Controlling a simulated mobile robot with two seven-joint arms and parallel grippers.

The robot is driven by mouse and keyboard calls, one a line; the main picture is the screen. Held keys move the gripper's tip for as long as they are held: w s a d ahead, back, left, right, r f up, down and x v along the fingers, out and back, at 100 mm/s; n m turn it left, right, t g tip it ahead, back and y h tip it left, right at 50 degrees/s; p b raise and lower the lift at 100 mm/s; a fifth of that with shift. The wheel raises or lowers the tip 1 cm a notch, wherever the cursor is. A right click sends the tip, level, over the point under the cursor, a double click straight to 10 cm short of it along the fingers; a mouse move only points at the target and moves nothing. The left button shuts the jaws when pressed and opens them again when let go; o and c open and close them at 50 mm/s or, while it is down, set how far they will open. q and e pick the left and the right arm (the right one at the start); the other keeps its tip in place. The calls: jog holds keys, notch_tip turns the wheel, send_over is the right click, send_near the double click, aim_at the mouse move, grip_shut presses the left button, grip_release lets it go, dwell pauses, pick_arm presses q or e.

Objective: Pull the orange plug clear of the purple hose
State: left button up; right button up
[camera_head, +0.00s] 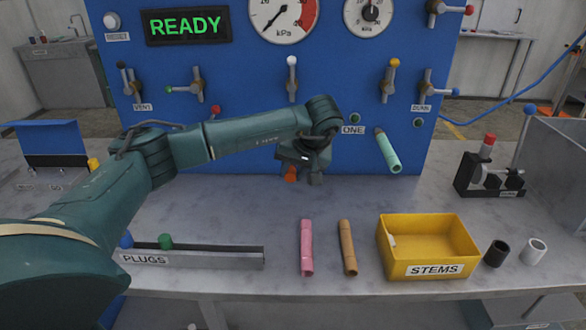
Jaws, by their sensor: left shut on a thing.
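My left gripper (303,175) is in front of the lower part of the blue panel, pointing down above the table. It is shut on the orange plug (290,175), of which only a small part shows at the fingers. I cannot make out a purple hose; the gripper and forearm cover that part of the panel. Whether the plug touches a hose cannot be told. My right gripper is out of view.
A mint-green hose (388,151) hangs from the blue panel (240,110). A pink stem (306,247) and a brown stem (347,247) lie in front, beside the yellow STEMS bin (428,264). The PLUGS rack (215,259) holds blue and green plugs.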

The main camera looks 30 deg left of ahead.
pick_arm(q)
jog(key=shift+s+d, duration=0.1)
jog(key=shift+s, duration=0.1)
jog(key=shift+s+d+p, duration=0.45)
jog(key=shift+s+d, duration=0.15)
jog(key=shift+s, duration=0.35)
jog(key=shift+s+d+p, duration=0.4)
jog(key=shift+s+d, duration=0.15)
jog(key=shift+s, duration=0.35)
jog(key=shift+s+d+r+p, duration=0.4)
jog(key=shift+s+r+p, duration=0.25)
jog(key=shift+r+p, duration=0.1)
jog(key=shift+s+d+r+p, duration=0.4)
jog(key=shift+s+r+p, duration=0.25)
jog(key=shift+r, duration=0.1)
